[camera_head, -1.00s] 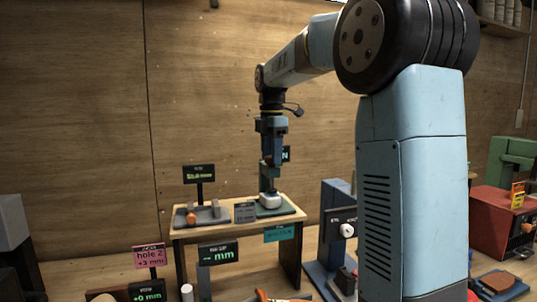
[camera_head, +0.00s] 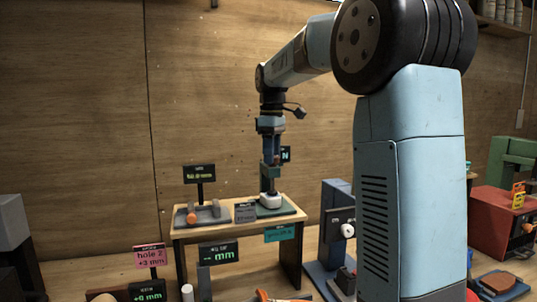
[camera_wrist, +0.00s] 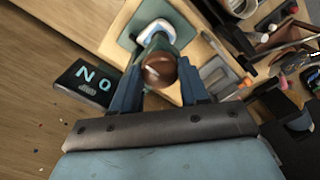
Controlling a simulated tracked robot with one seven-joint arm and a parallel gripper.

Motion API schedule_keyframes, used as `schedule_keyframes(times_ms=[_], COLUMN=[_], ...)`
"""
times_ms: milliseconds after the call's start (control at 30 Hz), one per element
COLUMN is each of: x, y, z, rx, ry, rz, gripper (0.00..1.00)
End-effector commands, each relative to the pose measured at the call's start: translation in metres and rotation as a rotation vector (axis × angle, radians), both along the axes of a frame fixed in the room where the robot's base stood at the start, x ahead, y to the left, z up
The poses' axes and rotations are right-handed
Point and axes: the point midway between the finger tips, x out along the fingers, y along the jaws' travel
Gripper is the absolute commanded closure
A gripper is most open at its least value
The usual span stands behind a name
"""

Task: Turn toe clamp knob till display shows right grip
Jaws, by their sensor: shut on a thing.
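The toe clamp stands on a green base (camera_head: 288,209) on the small wooden stand, with a white shoe toe (camera_head: 270,199) under its post. The brown round knob (camera_wrist: 158,70) with a pale line across its top shows in the wrist view, on top of the clamp. My gripper (camera_wrist: 160,84) is shut on the knob from above, one dark blue finger on each side. In the head view my gripper (camera_head: 271,160) points straight down at the clamp top.
The stand (camera_head: 215,231) also bears a grey fixture (camera_head: 207,214) and a display on a post (camera_head: 199,174) to the left. A blue fixture (camera_head: 334,205) stands to the right. A red box (camera_head: 493,217) is at far right. The wooden wall is close behind.

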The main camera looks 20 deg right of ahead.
Motion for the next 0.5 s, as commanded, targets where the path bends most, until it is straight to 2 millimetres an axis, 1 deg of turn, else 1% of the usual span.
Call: schedule_keyframes(times_ms=[500], x=[0.0002], y=[-0.0023], z=[0.0015], rx=[-0.001], ry=[-0.005], rz=[-0.491], gripper=[0.86])
